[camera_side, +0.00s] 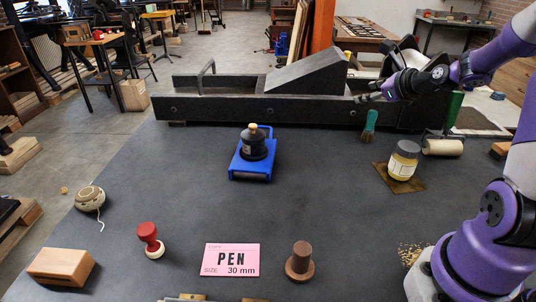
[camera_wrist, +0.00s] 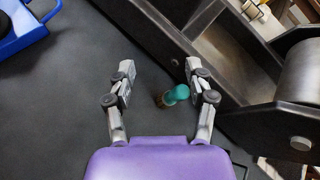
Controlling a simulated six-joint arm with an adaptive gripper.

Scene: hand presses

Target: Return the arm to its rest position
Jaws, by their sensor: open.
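My gripper (camera_side: 366,97) is at the right in the side view, raised in front of the right part of the long dark press. In the wrist view my gripper (camera_wrist: 158,82) has its two fingers spread wide with nothing held between them. A small brush with a green handle (camera_side: 371,121) stands on the table below and near it. The green handle (camera_wrist: 177,94) also shows in the wrist view, close to the right finger; I cannot tell the exact gap in height.
The dark press (camera_side: 230,108) spans the table's back edge. A blue stand (camera_side: 250,165) holds a black knobbed piece.

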